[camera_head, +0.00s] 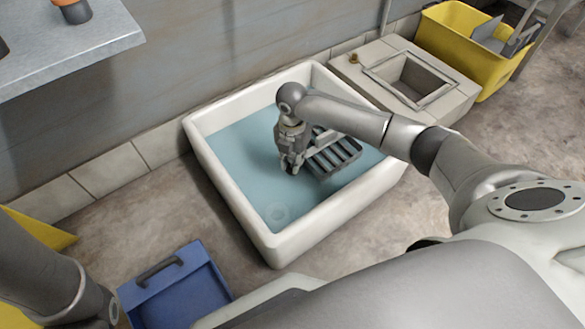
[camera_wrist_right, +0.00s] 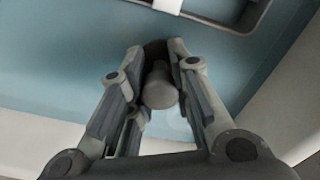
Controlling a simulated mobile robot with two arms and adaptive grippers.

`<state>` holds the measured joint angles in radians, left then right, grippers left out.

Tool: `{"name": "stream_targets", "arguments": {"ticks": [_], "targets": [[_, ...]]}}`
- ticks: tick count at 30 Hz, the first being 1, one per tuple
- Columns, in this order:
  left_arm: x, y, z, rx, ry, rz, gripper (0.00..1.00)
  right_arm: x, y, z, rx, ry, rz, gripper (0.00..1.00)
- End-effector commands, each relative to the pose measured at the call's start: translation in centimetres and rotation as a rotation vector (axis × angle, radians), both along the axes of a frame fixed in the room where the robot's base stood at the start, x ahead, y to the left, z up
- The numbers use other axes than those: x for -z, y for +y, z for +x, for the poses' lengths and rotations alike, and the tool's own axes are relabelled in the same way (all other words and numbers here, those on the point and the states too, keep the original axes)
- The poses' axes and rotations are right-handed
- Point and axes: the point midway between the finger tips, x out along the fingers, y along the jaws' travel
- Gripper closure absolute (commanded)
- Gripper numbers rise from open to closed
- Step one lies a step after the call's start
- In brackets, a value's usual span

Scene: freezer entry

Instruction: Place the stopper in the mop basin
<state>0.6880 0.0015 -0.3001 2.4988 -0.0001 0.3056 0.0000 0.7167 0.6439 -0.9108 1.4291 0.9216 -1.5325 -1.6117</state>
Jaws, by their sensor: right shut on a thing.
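The mop basin (camera_head: 225,195) is a white square tub on the floor with a blue-tinted inside. A faint round shape, perhaps the drain (camera_head: 278,212), shows near its front corner. My right gripper (camera_head: 291,165) points down inside the basin's outline, apart from that round shape. In the right wrist view the right gripper (camera_wrist_right: 158,55) is shut on a grey, round-ended stopper (camera_wrist_right: 159,88), with the blue basin inside behind it. The stopper is hard to make out in the head view. My left gripper is out of view; only part of my left arm shows at lower left.
A dark slatted grate (camera_head: 335,160) lies at the basin's right side, beside my right gripper. A concrete floor box (camera_head: 440,110) and a yellow bucket (camera_head: 455,35) stand behind right. A blue lidded box (camera_head: 178,295) is in front. A grey counter (camera_head: 90,45) juts out upper left.

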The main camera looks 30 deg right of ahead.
Motion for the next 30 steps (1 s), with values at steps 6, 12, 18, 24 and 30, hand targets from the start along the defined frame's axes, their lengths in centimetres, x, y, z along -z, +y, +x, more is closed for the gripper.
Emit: {"name": "stream_targets", "arguments": {"ticks": [6,12,18,24,30], "targets": [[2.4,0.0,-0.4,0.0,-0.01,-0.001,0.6,3.4,-0.1,0.2,0.001,0.0,-0.001,1.0],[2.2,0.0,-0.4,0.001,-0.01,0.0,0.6,3.4,-0.1,0.3,0.001,-0.001,-0.002,1.0],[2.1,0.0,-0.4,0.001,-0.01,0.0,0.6,3.6,-0.1,0.2,0.001,0.0,-0.001,1.0],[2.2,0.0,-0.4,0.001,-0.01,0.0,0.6,3.7,-0.1,0.2,0.001,0.0,-0.001,0.59],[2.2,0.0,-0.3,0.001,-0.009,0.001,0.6,3.7,-0.1,0.2,0.001,0.0,-0.001,0.59]]}}
